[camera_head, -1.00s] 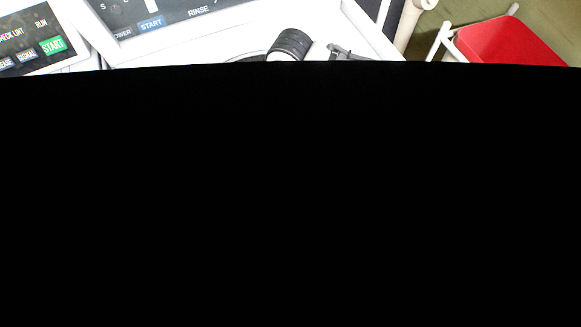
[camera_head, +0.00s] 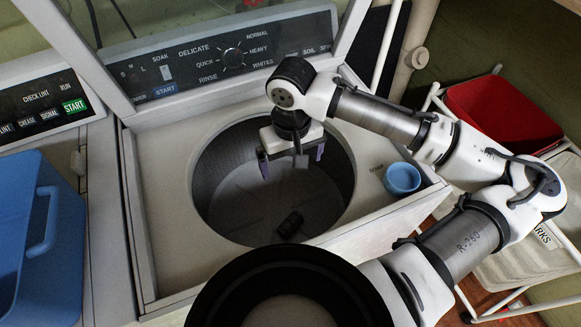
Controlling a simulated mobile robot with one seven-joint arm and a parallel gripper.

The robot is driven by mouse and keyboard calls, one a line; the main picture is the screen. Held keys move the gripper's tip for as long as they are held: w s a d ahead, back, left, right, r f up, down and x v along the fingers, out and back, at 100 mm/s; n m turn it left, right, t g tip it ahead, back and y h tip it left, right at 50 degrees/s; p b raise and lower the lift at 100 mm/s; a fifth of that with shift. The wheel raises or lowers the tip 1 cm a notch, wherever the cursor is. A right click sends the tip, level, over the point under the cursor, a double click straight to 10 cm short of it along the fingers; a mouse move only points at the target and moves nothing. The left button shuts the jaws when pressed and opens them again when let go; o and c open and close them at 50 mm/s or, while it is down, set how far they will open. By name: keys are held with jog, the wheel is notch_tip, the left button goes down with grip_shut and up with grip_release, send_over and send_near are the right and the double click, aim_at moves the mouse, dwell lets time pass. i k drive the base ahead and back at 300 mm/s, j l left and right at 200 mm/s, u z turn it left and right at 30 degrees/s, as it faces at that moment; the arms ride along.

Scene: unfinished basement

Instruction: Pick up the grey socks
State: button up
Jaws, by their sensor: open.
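A small dark rolled bundle (camera_head: 290,223), which looks like the grey socks, lies on the floor of the washer drum (camera_head: 240,200). Its dark shade makes the exact grey hard to tell. My gripper (camera_head: 292,160) hangs in the drum opening, pointing down, with its two fingers apart and nothing between them. The bundle shows below the gripper in the picture, apart from it. Nothing hides the bundle in this view.
The washer's control panel (camera_head: 220,60) stands behind the opening. A small blue cup (camera_head: 402,178) sits on the washer top to the right. A blue box (camera_head: 38,240) stands at left, beside a second machine's panel (camera_head: 45,108). A red bin (camera_head: 503,112) is at right.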

aim_at(292, 224)
jog(key=k+l, duration=0.3)
jog(key=k, duration=0.15)
jog(key=k+l, duration=0.3)
jog(key=k, duration=0.2)
